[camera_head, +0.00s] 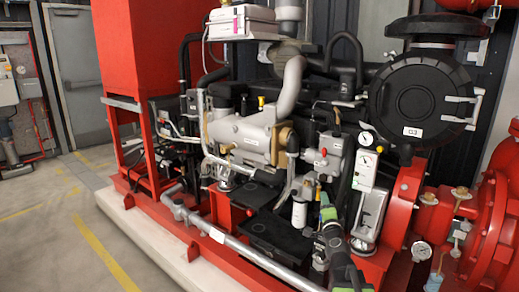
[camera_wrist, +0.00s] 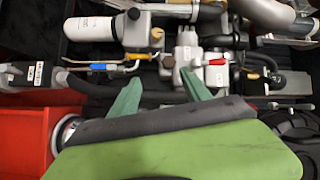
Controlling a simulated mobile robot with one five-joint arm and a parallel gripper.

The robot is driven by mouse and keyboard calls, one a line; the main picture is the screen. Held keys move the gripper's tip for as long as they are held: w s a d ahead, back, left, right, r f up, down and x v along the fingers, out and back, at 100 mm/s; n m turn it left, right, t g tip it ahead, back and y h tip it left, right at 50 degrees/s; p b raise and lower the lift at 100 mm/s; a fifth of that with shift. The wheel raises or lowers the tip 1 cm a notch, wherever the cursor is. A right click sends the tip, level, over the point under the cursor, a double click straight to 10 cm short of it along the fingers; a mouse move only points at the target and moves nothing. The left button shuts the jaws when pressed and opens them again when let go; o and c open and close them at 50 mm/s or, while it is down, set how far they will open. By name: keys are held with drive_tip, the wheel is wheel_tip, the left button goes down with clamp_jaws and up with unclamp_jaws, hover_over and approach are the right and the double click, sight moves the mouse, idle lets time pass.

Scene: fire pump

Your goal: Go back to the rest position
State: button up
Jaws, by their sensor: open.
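My gripper (camera_head: 327,207) shows in the camera_head view at the lower middle right, in front of the engine of the fire pump (camera_head: 245,135). It is green and black and reaches up from the bottom edge. In the camera_wrist view, the two green fingers of my gripper (camera_wrist: 160,76) stand apart with nothing held between them. Beyond them are a grey valve block with a red lever (camera_wrist: 217,61) and a yellow-handled fitting (camera_wrist: 140,56). I cannot tell how far the fingertips are from these parts.
A white filter (camera_wrist: 95,28) and a blue-handled fitting (camera_wrist: 103,67) lie near the fingers. In the camera_head view, a silver pipe (camera_head: 240,250) runs along the red base, and gauges (camera_head: 366,139) stand at right. The floor (camera_head: 45,225) at left is clear.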

drive_tip(key=s+a+f+n+g+y, duration=0.35)
drive_tip(key=a+f+n, duration=0.25)
drive_tip(key=a, duration=0.2)
drive_tip(key=s+a+f+n+g+y, duration=0.35)
drive_tip(key=a+f+n, duration=0.3)
drive_tip(key=a, duration=0.25)
drive_tip(key=s+d+f+n+g+h, duration=0.2)
drive_tip(key=s+d+f+g+h, duration=0.15)
drive_tip(key=s+f+g, duration=0.35)
drive_tip(key=s+d+f+n+g+h, duration=0.25)
drive_tip(key=s+d+f, duration=0.2)
drive_tip(key=s, duration=0.55)
wheel_tip(320, 180, up, 24)
drive_tip(key=s+g+p, duration=0.1)
drive_tip(key=p, duration=2.2)
drive_tip(key=shift+s+f+m+y, duration=0.15)
drive_tip(key=shift+s+m+y, duration=0.15)
drive_tip(key=shift+s+y, duration=0.1)
drive_tip(key=shift+d+g, duration=0.1)
drive_tip(key=shift+g, duration=0.15)
